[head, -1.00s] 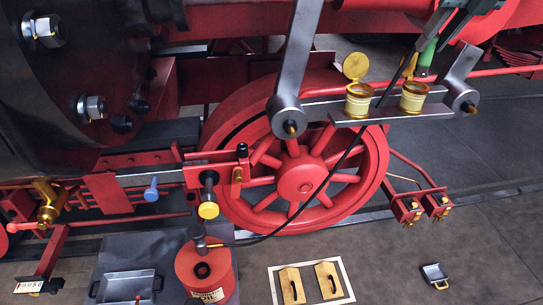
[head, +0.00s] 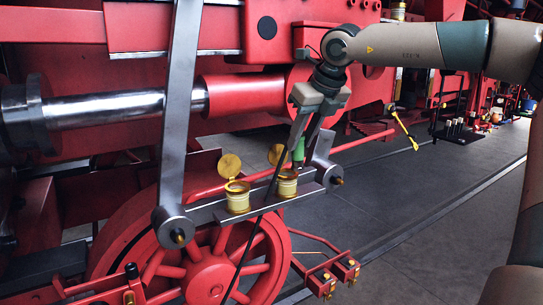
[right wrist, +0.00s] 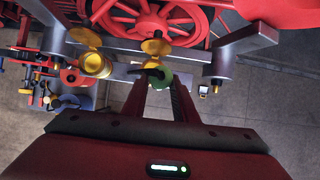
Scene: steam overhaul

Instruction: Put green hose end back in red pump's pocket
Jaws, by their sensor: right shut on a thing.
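My right gripper (head: 301,140) is shut on the green hose end (head: 299,151), holding it upright just above and behind the right-hand oil cup (head: 287,183). In the right wrist view, the green hose end (right wrist: 164,78) sits between my fingertips, with a dark tip beside the right cup's gold lid (right wrist: 156,47). The black hose (head: 253,231) runs down from near the cups, across the red wheel, out of the picture. The red pump and its pocket are out of the head view now, and I cannot make them out surely in the wrist view. My left gripper is not in view.
The left oil cup (head: 238,199) also has its gold lid open. Both cups stand on a grey bar (head: 205,212) between steel rods (head: 181,120). The red spoked wheel (head: 210,275) is below. Open floor (head: 400,180) lies to the right.

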